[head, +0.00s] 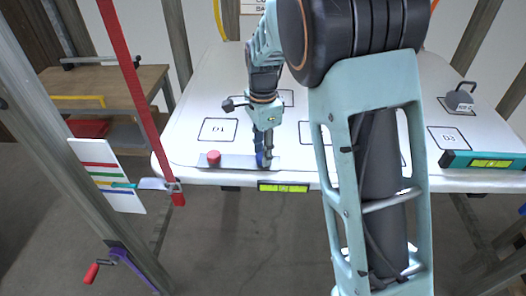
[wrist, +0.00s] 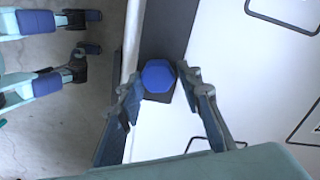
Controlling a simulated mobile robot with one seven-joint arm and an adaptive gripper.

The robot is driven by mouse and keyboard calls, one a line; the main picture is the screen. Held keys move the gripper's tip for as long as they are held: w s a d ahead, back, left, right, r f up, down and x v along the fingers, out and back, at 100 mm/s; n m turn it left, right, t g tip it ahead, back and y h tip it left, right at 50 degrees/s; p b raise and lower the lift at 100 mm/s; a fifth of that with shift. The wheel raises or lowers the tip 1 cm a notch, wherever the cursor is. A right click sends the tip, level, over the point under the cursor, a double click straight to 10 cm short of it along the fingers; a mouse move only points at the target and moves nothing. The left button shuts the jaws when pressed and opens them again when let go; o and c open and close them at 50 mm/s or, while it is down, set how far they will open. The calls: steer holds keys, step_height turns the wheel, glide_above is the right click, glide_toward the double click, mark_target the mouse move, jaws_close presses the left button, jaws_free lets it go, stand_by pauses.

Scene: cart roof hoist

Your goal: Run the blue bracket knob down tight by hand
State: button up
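The blue bracket knob (wrist: 159,75) is an eight-sided cap on a dark flat bracket plate in the wrist view. My gripper (wrist: 160,78) has one fingertip on each side of it. In the head view my gripper (head: 263,150) points down at the front edge of the white panel, and the blue knob (head: 259,159) is partly hidden behind the fingers. The grey bracket strip (head: 235,162) lies along that edge, with a red knob (head: 214,157) near its left end. The thread under the blue knob is hidden.
A red strap (head: 130,75) hangs at the left, near a colour-striped card (head: 108,175). A grey handled weight (head: 460,98) stands at the right. A teal spirit level (head: 485,161) lies at the right edge.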

steer(key=o, duration=0.3)
steer(key=shift+o, duration=0.2)
step_height(320, 180, up, 12)
stand_by(0.4)
steer(key=shift+s, duration=0.1)
